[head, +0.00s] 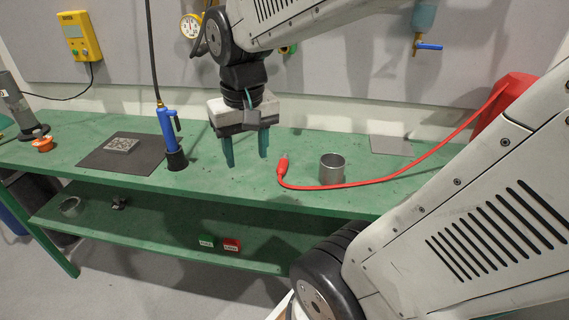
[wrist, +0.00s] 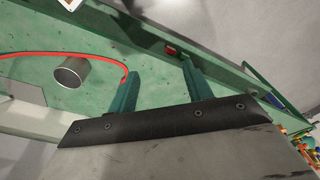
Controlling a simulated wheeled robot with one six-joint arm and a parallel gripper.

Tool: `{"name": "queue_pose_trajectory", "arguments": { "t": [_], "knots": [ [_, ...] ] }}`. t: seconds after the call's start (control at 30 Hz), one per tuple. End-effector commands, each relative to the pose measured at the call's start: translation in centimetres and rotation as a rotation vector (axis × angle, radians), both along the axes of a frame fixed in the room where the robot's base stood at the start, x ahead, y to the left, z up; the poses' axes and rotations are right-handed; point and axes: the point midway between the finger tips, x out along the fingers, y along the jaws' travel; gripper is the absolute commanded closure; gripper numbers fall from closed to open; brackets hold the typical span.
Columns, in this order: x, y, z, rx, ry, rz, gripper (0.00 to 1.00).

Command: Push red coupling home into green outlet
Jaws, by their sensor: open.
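A red hose (head: 400,172) lies across the green bench, and its end with the red coupling (head: 283,165) points up near the bench's middle. In the wrist view the hose (wrist: 60,54) ends close beside the left finger, and the coupling is partly hidden there. My gripper (head: 246,160) is open and empty, fingers pointing down above the bench, left of the coupling and apart from it. It also shows in the wrist view (wrist: 158,72). A small green and yellow fitting (head: 289,48) shows on the wall, mostly hidden behind my arm; I cannot tell whether it is the green outlet.
A metal cup (head: 332,169) stands right of the coupling. A blue hand tool (head: 168,128) on a black hose stands left of my gripper, beside a dark mat (head: 100,160). A grey plate (head: 391,145) lies at the back. A lower shelf (head: 150,235) holds small blocks.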

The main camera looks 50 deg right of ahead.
Motion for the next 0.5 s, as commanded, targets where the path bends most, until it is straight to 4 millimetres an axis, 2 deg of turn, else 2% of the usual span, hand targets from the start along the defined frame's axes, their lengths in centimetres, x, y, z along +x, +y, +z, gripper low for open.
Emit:
{"name": "queue_pose_trajectory", "arguments": {
  "t": [0.03, 0.1, 0.2, 0.3, 0.4, 0.5],
  "knots": [
    [1.7, -2.2, -0.9, 0.007, 0.019, -0.092, 0.50],
    [3.6, -5.1, -2.1, 0.014, 0.030, -0.209, 0.50],
    [5.7, -9.3, -4.2, 0.024, 0.042, -0.363, 0.50],
    [7.0, -13.1, -6.3, 0.031, 0.053, -0.489, 0.50],
    [7.6, -15.9, -8.0, 0.037, 0.059, -0.583, 0.50],
    [7.8, -17.7, -9.2, 0.040, 0.061, -0.639, 0.50]
  ]
}}
